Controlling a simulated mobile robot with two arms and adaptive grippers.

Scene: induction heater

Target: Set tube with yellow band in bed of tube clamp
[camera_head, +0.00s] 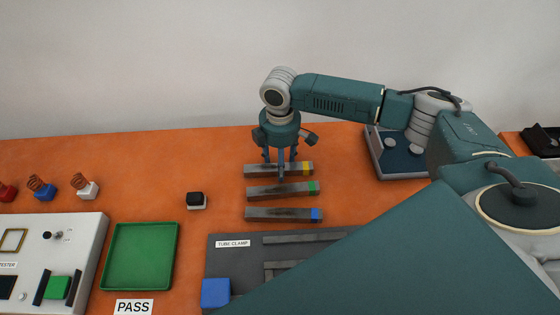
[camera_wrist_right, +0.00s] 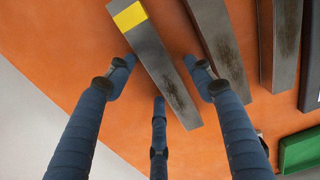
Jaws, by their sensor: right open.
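The tube with the yellow band (camera_head: 262,169) is the farthest of three dark tubes lying on the orange table. It also shows in the right wrist view (camera_wrist_right: 160,72), its yellow band toward the upper left. My right gripper (camera_head: 281,166) points down over this tube. In the right wrist view its open fingers (camera_wrist_right: 160,78) straddle the tube without closing on it. The tube clamp (camera_head: 228,262) is a dark plate with grey bars and a blue block, at the bottom centre; my arm hides its right part. My left gripper is not in view.
The green-banded tube (camera_head: 272,191) and blue-banded tube (camera_head: 280,214) lie nearer, close alongside. A black-and-white button (camera_head: 196,201), a green tray (camera_head: 140,257) and a tester (camera_head: 50,255) stand left. A grey-blue device (camera_head: 398,158) sits right of the tubes.

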